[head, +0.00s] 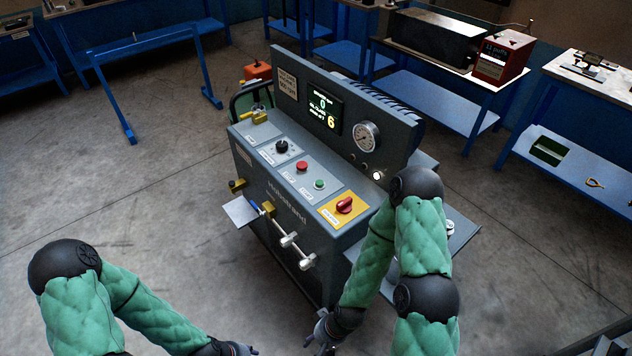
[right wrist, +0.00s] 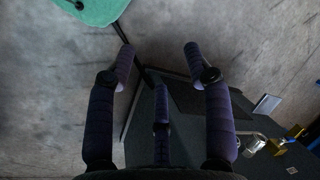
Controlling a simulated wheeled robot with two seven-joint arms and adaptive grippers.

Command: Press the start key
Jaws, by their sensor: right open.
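The grey machine (head: 270,185) stands in the middle of the head view with a sloping control panel. A small green key (head: 320,184) sits on the panel, right of and below a red key (head: 302,167); their labels are too small to read surely. My right gripper (head: 322,335) is low in front of the machine, below and apart from the panel. In the right wrist view its fingers (right wrist: 159,65) are spread and empty. My left gripper (head: 237,349) is at the bottom edge, partly cut off, away from the machine.
A red rotary switch (head: 344,206) on a yellow plate and a black knob (head: 281,146) flank the keys. Silver handles (head: 290,240) and a small plate (head: 240,212) jut from the machine's front. Blue benches stand behind.

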